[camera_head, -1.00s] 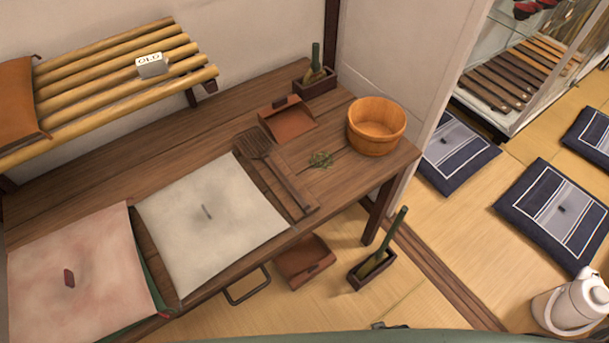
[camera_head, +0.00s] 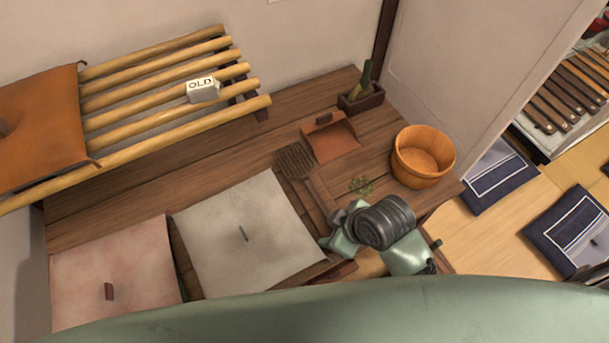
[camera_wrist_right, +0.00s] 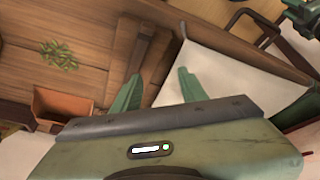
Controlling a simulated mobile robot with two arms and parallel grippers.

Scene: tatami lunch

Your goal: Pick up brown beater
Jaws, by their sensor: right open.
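The brown beater (camera_head: 297,163) lies on the wooden table, right of the pale cloth. Its slatted head shows in the head view, and its handle runs down toward my right gripper (camera_head: 338,225), which partly hides the lower end. In the right wrist view a brown handle-like strip (camera_wrist_right: 140,48) lies on the table beyond the fingers. My right gripper (camera_wrist_right: 160,86) is open there, with two green fingers apart and nothing between them. It is above the table and apart from the beater as far as I can tell. My left gripper is not in view.
A wooden tub (camera_head: 425,155), a brown dustpan (camera_head: 330,140), a green sprig (camera_head: 361,185) and a brush in a box (camera_head: 362,98) stand on the table. A pale cloth (camera_head: 250,220) and a pinkish cloth (camera_head: 120,265) lie left. A slatted bamboo shelf (camera_head: 160,85) hangs above.

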